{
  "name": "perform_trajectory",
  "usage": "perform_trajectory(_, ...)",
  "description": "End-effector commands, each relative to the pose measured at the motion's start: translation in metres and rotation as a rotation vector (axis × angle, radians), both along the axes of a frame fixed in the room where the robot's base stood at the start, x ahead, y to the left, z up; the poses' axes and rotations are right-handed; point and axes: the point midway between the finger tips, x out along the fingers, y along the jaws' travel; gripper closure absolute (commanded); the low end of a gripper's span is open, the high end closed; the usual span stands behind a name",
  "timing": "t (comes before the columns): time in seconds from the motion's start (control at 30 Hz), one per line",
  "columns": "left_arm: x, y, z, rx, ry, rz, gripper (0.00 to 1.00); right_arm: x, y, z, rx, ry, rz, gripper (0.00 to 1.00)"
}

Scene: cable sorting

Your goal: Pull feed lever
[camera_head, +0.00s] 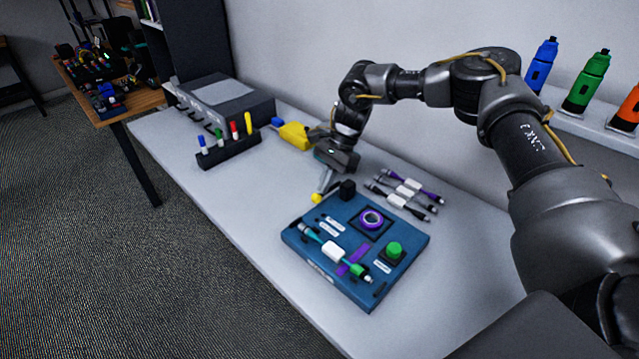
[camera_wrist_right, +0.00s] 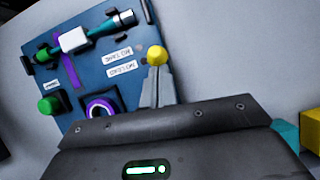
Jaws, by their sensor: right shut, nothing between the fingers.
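A blue board (camera_head: 310,258) lies on the white table. My right gripper (camera_head: 324,184) points down just behind the knob, fingers shut and empty. In the right wrist view the yellow knob (camera_wrist_right: 156,56) shows just beyond the closed fingertips (camera_wrist_right: 157,74); I cannot tell whether they touch. The lever's shaft is hidden. My left gripper is not in view.
The board carries a purple ring (camera_head: 371,219), a green button (camera_head: 394,250) and a cable with a white connector (camera_head: 333,251). Several cables (camera_head: 405,190) lie behind it. A marker rack (camera_head: 228,150) and a yellow object (camera_head: 294,135) stand farther left. Table left of the board is clear.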

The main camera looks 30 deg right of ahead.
Motion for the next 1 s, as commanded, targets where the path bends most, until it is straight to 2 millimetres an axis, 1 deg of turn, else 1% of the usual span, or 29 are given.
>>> perform_trajectory(0.17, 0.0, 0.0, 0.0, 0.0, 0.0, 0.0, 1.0, 0.0, 0.0, 0.0, 0.0, 0.001, 0.0, 1.0)
perform_trajectory(0.27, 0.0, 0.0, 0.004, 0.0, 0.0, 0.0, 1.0, 0.001, -0.004, 0.002, -0.001, 0.002, -0.002, 1.0)
perform_trajectory(0.4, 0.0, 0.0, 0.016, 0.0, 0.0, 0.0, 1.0, 0.004, -0.019, 0.01, -0.002, 0.002, -0.005, 1.0)
perform_trajectory(0.5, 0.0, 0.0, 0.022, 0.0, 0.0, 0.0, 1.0, 0.006, -0.029, 0.012, -0.002, 0.002, -0.003, 1.0)
perform_trajectory(0.63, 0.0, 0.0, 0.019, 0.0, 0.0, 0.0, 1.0, 0.006, -0.03, 0.009, -0.001, 0.002, 0.0, 1.0)
perform_trajectory(0.83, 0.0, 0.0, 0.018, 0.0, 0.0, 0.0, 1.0, 0.007, -0.03, 0.011, -0.001, 0.001, 0.0, 1.0)
perform_trajectory(0.93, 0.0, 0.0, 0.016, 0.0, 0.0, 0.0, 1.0, 0.008, -0.034, 0.018, -0.001, -0.001, -0.001, 1.0)
perform_trajectory(1.0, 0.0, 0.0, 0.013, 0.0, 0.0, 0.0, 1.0, 0.01, -0.038, 0.027, -0.001, -0.003, -0.002, 1.0)
